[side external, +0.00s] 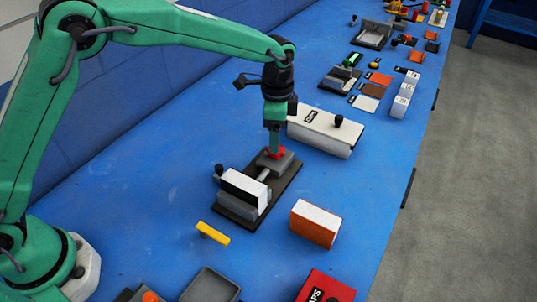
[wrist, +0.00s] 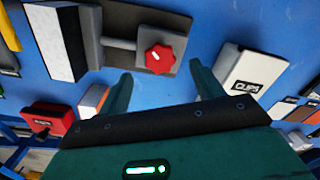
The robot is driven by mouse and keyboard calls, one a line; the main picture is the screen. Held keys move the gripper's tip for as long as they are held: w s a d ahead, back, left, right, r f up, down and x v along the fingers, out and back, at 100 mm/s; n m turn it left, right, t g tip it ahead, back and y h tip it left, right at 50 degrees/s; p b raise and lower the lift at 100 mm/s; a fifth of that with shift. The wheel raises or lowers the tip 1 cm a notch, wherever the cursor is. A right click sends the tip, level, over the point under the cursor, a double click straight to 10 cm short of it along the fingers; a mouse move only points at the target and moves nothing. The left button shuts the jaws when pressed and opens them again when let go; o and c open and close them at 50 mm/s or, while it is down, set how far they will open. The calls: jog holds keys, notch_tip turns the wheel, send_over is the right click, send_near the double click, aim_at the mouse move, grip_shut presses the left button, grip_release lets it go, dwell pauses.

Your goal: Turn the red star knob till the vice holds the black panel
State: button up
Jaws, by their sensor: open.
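The vice (side external: 238,211) stands on a dark base plate, with a black panel (side external: 244,189) with a broad white face upright between its jaws. In the wrist view the panel (wrist: 52,42) shows a white strip and a black strip beside a grey jaw (wrist: 90,38). I cannot tell whether the jaws press on it. The red star knob (wrist: 160,59) sits at the end of the vice's screw; it also shows in the side view (side external: 270,153), partly hidden. My gripper (wrist: 164,87) is open, its fingers apart from each other, pointing down at the knob (side external: 276,147).
A white box labelled CLIPS (side external: 325,130) stands close behind the vice. An orange block with a white top (side external: 315,223) is to the right, a yellow bar (side external: 213,234) in front, and a red box (side external: 326,287) at the bottom edge. Blue bench lies clear between them.

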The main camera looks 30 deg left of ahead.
jog(key=shift+r, duration=1.85)
jog(key=s+a+r+n+t, duration=0.3)
jog(key=s+a+r+n, duration=0.3)
jog(key=s+a+r, duration=0.6)
jog(key=s+a+n+t, duration=0.2)
jog(key=s+a+n, duration=0.5)
jog(key=s, duration=0.9)
jog(key=shift+a+f+t, duration=0.3)
jog(key=shift+a+f, duration=0.05)
jog(key=shift+a, duration=1.15)
